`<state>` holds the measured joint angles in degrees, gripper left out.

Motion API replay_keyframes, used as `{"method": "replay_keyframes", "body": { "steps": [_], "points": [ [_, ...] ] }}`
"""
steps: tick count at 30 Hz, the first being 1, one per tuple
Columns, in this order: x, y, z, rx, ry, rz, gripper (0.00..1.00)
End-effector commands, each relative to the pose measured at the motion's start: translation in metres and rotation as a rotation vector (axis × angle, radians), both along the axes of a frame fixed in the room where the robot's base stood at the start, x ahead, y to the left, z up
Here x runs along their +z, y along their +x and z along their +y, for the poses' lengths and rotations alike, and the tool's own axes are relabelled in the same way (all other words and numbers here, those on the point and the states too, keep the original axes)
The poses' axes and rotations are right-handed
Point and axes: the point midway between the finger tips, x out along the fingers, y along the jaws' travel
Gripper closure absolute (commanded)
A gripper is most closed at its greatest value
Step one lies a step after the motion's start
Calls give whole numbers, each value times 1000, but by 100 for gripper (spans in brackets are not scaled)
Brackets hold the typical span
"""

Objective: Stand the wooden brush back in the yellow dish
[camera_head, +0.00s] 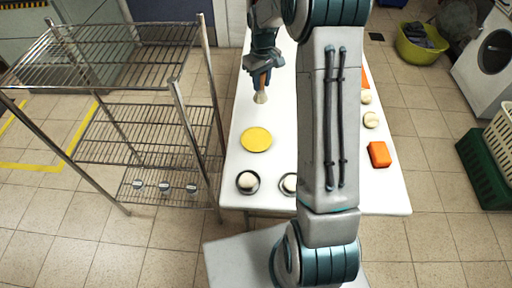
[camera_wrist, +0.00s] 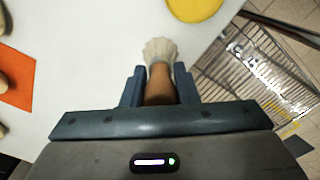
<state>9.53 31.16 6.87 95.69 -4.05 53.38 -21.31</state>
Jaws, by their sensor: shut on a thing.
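My gripper (camera_head: 262,78) is shut on the wooden brush (camera_head: 261,96), above the far left part of the white table. The brush has a brown handle between the fingers and pale bristles that point down in the head view. In the wrist view the brush (camera_wrist: 160,55) shows between the two fingers (camera_wrist: 160,88), bristles pointing away from the gripper. The yellow dish (camera_head: 256,139) lies flat on the table, nearer than the brush and apart from it. Its edge also shows at the top of the wrist view (camera_wrist: 194,8). The dish looks empty.
The white table (camera_head: 238,170) also holds two dark bowls with pale round things (camera_head: 247,182), an orange block (camera_head: 379,154) and pale round items (camera_head: 371,120) at right. A wire shelf rack (camera_head: 150,150) stands close on the left. Table around the dish is clear.

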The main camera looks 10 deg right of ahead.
Motion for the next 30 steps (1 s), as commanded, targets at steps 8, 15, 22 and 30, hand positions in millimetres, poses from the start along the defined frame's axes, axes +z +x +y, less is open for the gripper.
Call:
{"method": "replay_keyframes", "body": {
  "steps": [8,15,22,30],
  "points": [
    [15,21,10,113,-5,-1,96],
    [6,-2,17,123,-5,2,96],
    [-19,-41,27,123,-6,3,96],
    [-45,-83,37,122,-6,0,96]
  ]
}}
